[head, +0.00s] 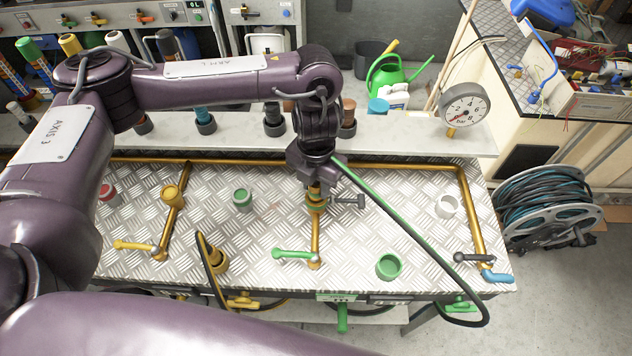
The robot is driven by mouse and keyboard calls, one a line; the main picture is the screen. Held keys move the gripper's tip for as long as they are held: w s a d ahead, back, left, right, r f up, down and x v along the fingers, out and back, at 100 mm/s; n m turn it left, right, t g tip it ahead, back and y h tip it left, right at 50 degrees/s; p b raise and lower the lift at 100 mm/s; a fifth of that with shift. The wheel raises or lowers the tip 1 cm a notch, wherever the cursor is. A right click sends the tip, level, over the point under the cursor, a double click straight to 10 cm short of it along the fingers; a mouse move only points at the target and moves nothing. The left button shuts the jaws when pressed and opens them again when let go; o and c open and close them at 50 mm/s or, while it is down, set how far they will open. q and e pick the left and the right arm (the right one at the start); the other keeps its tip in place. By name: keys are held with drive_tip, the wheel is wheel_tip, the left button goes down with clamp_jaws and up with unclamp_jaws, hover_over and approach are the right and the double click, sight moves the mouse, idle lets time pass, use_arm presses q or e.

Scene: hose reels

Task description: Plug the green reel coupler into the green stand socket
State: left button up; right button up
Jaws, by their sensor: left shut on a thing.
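My left gripper (316,182) points down over the middle of the metal-plate bench and is shut on the green reel coupler (315,196). A black hose with a green stripe (400,222) runs from the coupler down to the right and over the bench's front edge. Directly below the coupler is the green stand socket (316,208), on a brass pipe with a green lever valve (296,254). Coupler and socket line up closely in this view. The gripper hides part of the joint, so I cannot tell how deep the coupler sits. My right gripper is not in view.
A yellow stand socket (172,195) and a yellow coupler with a black hose (216,256) stand to the left. Green cups (389,266) (242,199) and a white cup (446,206) stand nearby. A pressure gauge (464,106) rises at the back right. A hose reel (545,208) is beyond.

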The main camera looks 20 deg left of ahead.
use_arm(q)
drive_tip(key=shift+f, duration=0.15)
drive_tip(key=o, duration=1.1)
drive_tip(key=shift+c, duration=0.2)
drive_tip(key=shift+r, duration=0.3)
wheel_tip(320, 180, up, 12)
drive_tip(key=shift+f+b, duration=0.1)
drive_tip(key=shift+b, duration=0.2)
drive_tip(key=shift+f, duration=0.1)
